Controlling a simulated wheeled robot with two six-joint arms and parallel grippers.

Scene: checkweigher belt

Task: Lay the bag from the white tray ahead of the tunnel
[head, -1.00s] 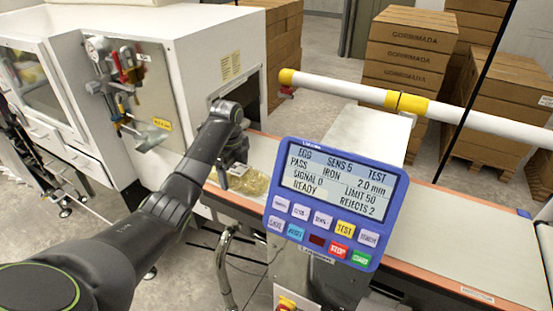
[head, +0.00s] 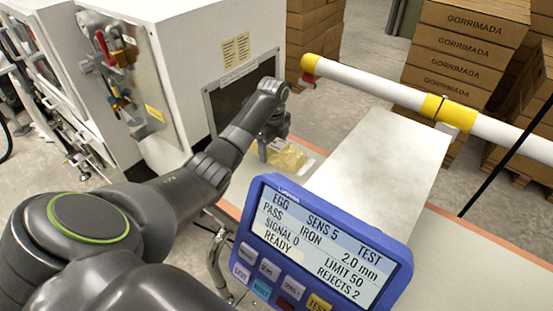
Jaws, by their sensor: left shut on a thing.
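My left gripper (head: 264,150) is at the belt between the white machine and the tunnel, pointing down. It is shut on a clear bag with yellowish contents (head: 287,156), which is at the belt surface. I cannot tell whether the bag rests on the belt or hangs just above it. The tunnel (head: 375,155), a pale box over the belt, stands just right of the bag, behind the blue display panel. The belt (head: 318,152) shows beside the bag. The white tray is not in view. My right gripper is not in view.
The blue display panel (head: 322,245) stands in front of the tunnel and hides part of the belt. A white machine with a dark opening (head: 232,100) is at the left. A white pipe with yellow bands (head: 375,85) crosses behind. Stacked cartons (head: 465,50) stand farther back.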

